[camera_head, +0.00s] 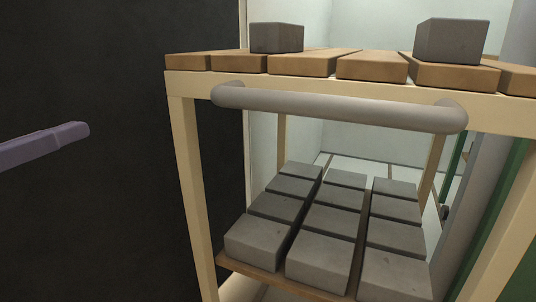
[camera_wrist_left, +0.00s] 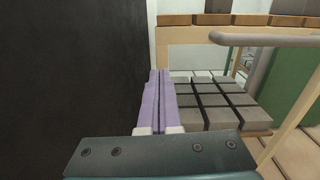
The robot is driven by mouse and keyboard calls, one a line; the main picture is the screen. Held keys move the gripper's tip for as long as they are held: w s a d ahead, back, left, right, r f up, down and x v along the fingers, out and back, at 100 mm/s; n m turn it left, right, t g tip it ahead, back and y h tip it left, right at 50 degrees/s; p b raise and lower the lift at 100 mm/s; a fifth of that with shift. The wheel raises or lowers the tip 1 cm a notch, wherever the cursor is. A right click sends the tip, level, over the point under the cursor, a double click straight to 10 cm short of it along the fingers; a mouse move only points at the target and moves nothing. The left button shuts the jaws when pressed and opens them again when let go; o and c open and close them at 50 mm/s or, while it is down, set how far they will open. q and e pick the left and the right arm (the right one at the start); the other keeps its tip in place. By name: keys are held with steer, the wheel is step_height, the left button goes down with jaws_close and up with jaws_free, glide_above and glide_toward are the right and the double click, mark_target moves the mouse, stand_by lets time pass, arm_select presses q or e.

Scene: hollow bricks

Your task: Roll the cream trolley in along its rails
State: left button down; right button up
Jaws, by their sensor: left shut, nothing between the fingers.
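The cream trolley (camera_head: 181,150) stands at the centre and right of the head view, with a slatted wooden top and a grey bar handle (camera_head: 340,107) across its front. Its frame also shows in the left wrist view (camera_wrist_left: 190,34), with the handle (camera_wrist_left: 265,39) at the upper right. My left gripper (camera_head: 78,133) is shut and empty, left of the trolley and apart from the handle. Its two lilac fingers lie together in the left wrist view (camera_wrist_left: 160,75). My right gripper is not in view. A rail cannot be made out clearly.
Grey bricks (camera_head: 317,222) fill the lower shelf in rows, and two bricks (camera_head: 277,38) sit on the top. A dark wall (camera_head: 120,220) stands left of the trolley. A green upright (camera_head: 505,215) is at the right, with a pale space behind.

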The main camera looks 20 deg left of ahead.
arm_select(q)
steer(key=f, duration=0.2)
steer(key=m+p, duration=0.1)
steer(key=p, duration=0.2)
glide_toward(177, 112)
steer(key=w, duration=0.6)
steer(key=shift+r, duration=0.15)
steer(key=shift+w, duration=0.45)
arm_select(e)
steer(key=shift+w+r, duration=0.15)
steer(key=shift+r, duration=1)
